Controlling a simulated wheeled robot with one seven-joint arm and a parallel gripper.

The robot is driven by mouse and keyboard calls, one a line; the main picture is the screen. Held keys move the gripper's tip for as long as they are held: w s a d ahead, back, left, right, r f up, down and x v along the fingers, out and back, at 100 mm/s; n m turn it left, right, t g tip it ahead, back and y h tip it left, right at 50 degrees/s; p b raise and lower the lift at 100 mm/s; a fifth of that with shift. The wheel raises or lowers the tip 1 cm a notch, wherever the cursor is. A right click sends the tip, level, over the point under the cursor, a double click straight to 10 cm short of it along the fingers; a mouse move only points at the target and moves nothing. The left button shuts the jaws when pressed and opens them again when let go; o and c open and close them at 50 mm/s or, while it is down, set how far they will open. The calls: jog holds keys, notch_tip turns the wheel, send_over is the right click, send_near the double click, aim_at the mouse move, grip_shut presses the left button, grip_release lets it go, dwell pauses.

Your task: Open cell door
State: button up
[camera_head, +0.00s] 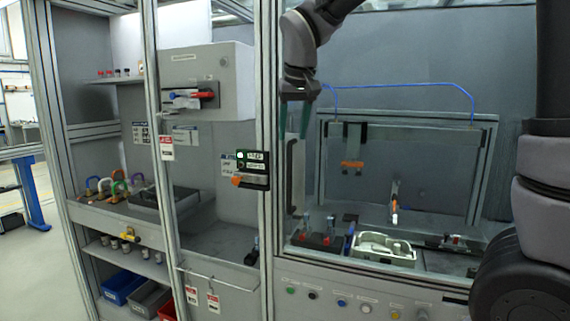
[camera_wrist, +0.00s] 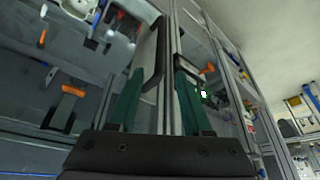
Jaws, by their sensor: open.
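The cell door is the framed clear panel (camera_head: 276,60) on the right in the head view, with the fixtures showing behind it. An upright door handle (camera_head: 291,178) sits near its left post, and it also shows in the wrist view as a dark bar (camera_wrist: 159,55). My gripper (camera_head: 292,137) points down just above the handle's top in the head view. Its green fingers are apart, and in the wrist view the gripper (camera_wrist: 160,72) has the handle between or in line with the fingertips. I cannot tell whether they touch it.
A black door switch box (camera_head: 256,171) with an orange lever is on the post left of the handle. Inside the cell are a metal casting (camera_head: 383,248) and an orange-ended clamp (camera_head: 351,165). A grey isolator box (camera_head: 206,80) is at left. A button row (camera_head: 341,302) runs below.

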aim_at(290, 156)
jog(key=x, duration=1)
jog(key=shift+f, duration=0.15)
jog(key=shift+d, duration=0.1)
grip_shut()
dwell(0.9)
